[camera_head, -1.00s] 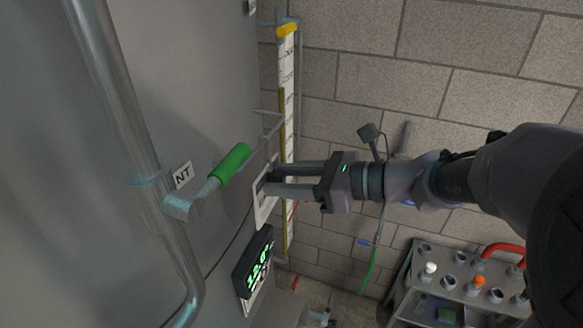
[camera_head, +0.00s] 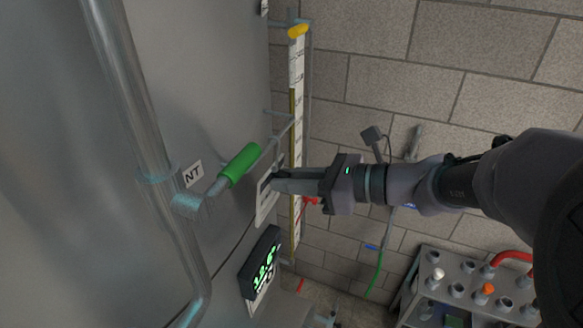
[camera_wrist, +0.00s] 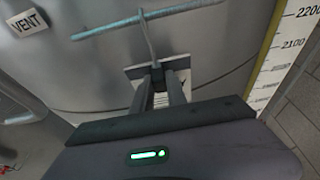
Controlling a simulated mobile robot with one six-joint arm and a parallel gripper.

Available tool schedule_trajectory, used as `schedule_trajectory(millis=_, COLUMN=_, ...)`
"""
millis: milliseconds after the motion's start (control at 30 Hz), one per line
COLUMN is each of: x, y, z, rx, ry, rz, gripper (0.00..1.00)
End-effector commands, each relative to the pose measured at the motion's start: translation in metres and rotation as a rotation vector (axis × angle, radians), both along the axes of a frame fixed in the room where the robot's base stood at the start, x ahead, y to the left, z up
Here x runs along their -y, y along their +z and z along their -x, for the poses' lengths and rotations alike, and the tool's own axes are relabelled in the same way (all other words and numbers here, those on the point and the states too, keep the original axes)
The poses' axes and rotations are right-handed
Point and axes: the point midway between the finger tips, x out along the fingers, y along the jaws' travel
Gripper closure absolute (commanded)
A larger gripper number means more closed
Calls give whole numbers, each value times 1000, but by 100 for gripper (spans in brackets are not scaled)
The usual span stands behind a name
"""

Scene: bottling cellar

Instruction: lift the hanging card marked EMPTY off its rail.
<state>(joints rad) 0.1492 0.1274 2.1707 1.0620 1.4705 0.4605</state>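A pale card (camera_head: 263,211) hangs against the grey tank wall, below and right of the green handle. Its lettering cannot be read, so I cannot confirm EMPTY. My gripper (camera_head: 275,184) reaches in from the right, fingers close together at the card's upper part. In the wrist view, the fingers (camera_wrist: 158,76) close on a dark piece at the card's top middle, and the card (camera_wrist: 136,71) shows on both sides of them. A thin wire (camera_wrist: 148,36) runs from that piece up to a blue-grey rail (camera_wrist: 130,21). The card's middle is hidden by the fingers.
A green-handled lever (camera_head: 239,164) is close to the left of my gripper. A digital display (camera_head: 261,262) sits below the card. A measuring scale (camera_head: 297,75) stands just behind. A trolley with bottles (camera_head: 447,285) is at lower right.

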Motion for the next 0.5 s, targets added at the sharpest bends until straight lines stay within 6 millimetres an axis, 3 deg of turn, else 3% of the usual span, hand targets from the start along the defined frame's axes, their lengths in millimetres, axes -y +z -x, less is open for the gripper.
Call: schedule_trajectory(millis=500, x=0, y=2, z=0, rx=0, ry=0, rz=0, gripper=100)
